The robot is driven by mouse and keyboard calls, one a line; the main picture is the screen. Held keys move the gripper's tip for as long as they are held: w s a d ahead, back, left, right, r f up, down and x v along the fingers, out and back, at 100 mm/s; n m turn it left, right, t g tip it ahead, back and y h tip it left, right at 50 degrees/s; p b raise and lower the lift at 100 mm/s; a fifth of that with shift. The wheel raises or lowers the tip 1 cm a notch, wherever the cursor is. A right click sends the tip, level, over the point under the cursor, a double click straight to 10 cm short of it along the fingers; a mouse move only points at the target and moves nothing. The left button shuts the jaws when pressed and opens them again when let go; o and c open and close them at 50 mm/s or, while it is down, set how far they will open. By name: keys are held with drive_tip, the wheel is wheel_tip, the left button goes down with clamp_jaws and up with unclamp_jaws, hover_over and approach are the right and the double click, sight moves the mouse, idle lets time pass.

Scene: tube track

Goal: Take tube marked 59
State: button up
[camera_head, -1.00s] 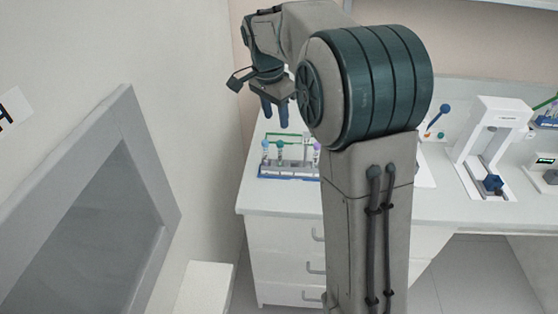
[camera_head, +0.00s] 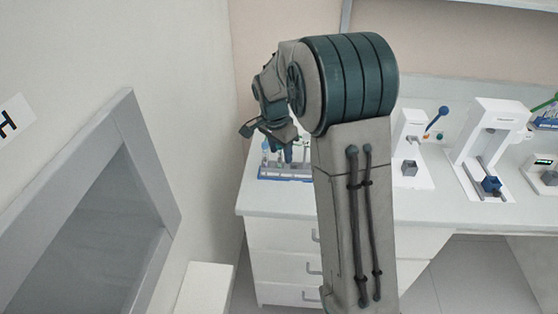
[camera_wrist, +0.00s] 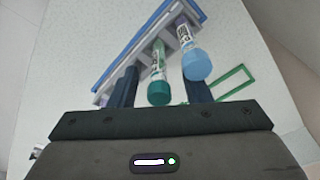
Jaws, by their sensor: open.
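A tube rack (camera_head: 285,178) stands at the left end of the bench, partly hidden behind my arm. In the wrist view the rack (camera_wrist: 128,52) runs diagonally, blue-edged, and holds a green-capped tube (camera_wrist: 158,92) and a light-blue-capped tube (camera_wrist: 196,64). Both tubes have white labels with dark marks too small to read, so I cannot tell which is 59. My gripper (camera_wrist: 162,84) is open and points down at the rack, with the green-capped tube between its fingers. The light-blue cap is close to the right finger and partly covers it. In the head view my gripper (camera_head: 290,152) is low over the rack.
A green frame (camera_wrist: 237,80) lies beside the rack. White devices (camera_head: 490,140) stand on the bench to the right of my arm. The wall is close to the left of the rack.

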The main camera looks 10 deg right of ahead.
drive_tip(key=c, duration=0.9)
wheel_tip(320, 180, up, 10)
drive_tip(key=shift+r+b, duration=0.1)
drive_tip(key=shift+b, duration=0.3)
